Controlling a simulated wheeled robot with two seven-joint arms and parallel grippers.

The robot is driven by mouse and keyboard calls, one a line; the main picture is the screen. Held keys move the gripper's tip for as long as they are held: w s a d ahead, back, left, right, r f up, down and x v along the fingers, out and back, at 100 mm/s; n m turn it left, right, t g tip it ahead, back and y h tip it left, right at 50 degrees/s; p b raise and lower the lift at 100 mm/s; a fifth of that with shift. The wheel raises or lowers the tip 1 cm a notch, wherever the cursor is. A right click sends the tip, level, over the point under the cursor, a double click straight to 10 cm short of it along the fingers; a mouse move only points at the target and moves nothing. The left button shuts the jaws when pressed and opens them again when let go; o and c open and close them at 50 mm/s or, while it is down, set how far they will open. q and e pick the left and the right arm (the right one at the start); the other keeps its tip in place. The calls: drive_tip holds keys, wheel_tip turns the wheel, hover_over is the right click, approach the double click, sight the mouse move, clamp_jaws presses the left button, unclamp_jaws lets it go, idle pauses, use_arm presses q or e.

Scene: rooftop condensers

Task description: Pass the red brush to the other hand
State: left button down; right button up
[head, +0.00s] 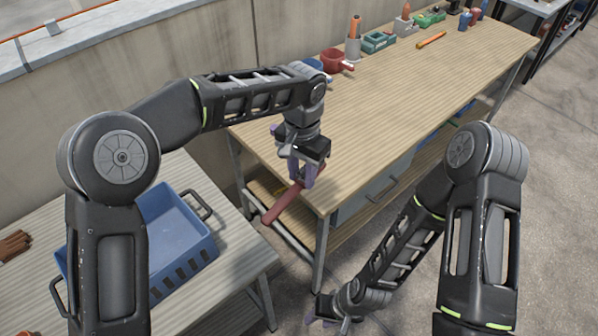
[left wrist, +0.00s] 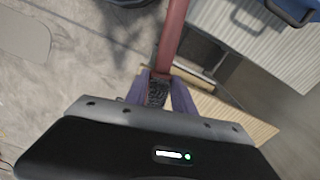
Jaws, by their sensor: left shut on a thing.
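The red brush (head: 283,205) is held by my left gripper (head: 303,176) at the near left corner of the wooden workbench. Its red handle slants down to the left past the bench edge. In the left wrist view, the handle (left wrist: 173,38) extends away from the purple fingers of my left gripper (left wrist: 158,92), with a dark textured part of the brush between them. My right gripper (head: 322,308) is low at the bottom of the head view, apart from the brush. It is small and partly hidden by its own arm, so its opening is unclear.
The workbench (head: 400,95) carries a red pot (head: 336,61), an orange tool (head: 432,40) and several containers along its back. A blue crate (head: 180,225) stands on the lower left table (head: 236,262). Most of the bench top is clear. Open floor lies at right.

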use_arm(q)
drive_tip(key=a+r+m, duration=0.5)
drive_tip(key=a+m, duration=0.2)
idle(0.3)
drive_tip(key=shift+a, duration=0.1)
drive_tip(key=s+n, duration=0.1)
drive_tip(key=n, duration=0.1)
drive_tip(key=s+a+n, duration=0.1)
drive_tip(key=n, duration=0.1)
drive_tip(key=s+a+n, duration=0.1)
drive_tip(key=s+n, duration=0.1)
drive_tip(key=n, duration=0.1)
drive_tip(key=shift+a, duration=0.25)
